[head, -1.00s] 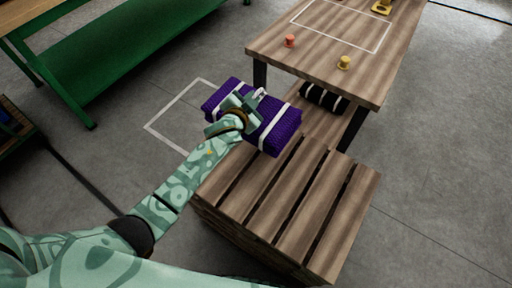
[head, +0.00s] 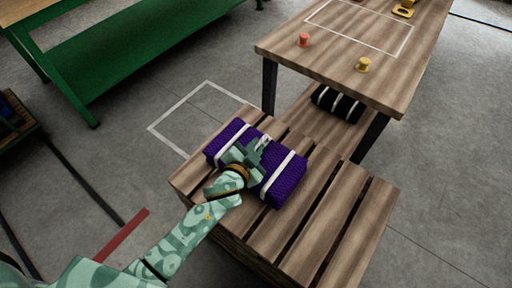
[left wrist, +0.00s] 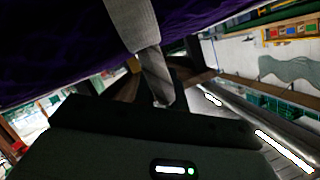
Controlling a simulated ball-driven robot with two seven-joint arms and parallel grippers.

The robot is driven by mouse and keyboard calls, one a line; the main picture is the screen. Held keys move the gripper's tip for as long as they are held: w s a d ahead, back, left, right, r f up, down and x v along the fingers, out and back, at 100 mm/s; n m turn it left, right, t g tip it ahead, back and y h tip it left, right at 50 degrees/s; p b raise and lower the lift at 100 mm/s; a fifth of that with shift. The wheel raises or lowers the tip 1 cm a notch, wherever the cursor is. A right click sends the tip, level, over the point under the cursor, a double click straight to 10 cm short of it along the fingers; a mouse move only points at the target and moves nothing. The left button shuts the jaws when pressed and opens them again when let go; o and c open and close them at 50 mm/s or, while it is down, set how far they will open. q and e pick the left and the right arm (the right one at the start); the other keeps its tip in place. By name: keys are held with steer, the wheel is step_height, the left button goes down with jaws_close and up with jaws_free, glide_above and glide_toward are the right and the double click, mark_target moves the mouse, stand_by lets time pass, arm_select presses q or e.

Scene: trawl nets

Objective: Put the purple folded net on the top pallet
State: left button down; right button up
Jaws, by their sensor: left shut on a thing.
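The purple folded net (head: 287,182) is a bundle with two white straps. In the head view it is over the left part of the top pallet (head: 322,222), a slatted wooden stack. My left gripper (head: 258,152) is shut on the net near its middle. I cannot tell whether the net's underside touches the slats. In the left wrist view the purple net (left wrist: 60,45) fills the upper left, with a pale strap hanging down. My right gripper is not in view.
A wooden table (head: 345,62) stands behind the pallet, with an orange spool (head: 304,40) and a yellow spool (head: 363,65). A black bundle (head: 340,103) lies on its lower shelf. A green bench (head: 110,62) is at upper left. Floor is clear between.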

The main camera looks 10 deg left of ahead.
arm_select(q)
steer(key=c, duration=1.5)
jaws_free()
steer(key=shift+s, duration=0.1)
steer(key=shift+o, duration=0.2)
steer(key=shift+r, duration=0.15)
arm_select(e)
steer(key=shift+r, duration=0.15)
arm_select(q)
steer(key=shift+s+r, duration=0.1)
steer(key=shift+s, duration=0.2)
steer(key=p+v, duration=0.4)
steer(key=v, duration=0.7)
steer(key=shift+s, duration=0.15)
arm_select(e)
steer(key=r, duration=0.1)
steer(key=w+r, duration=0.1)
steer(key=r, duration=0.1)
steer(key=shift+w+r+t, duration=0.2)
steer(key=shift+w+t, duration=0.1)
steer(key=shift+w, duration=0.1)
arm_select(q)
steer(key=shift+a, duration=0.15)
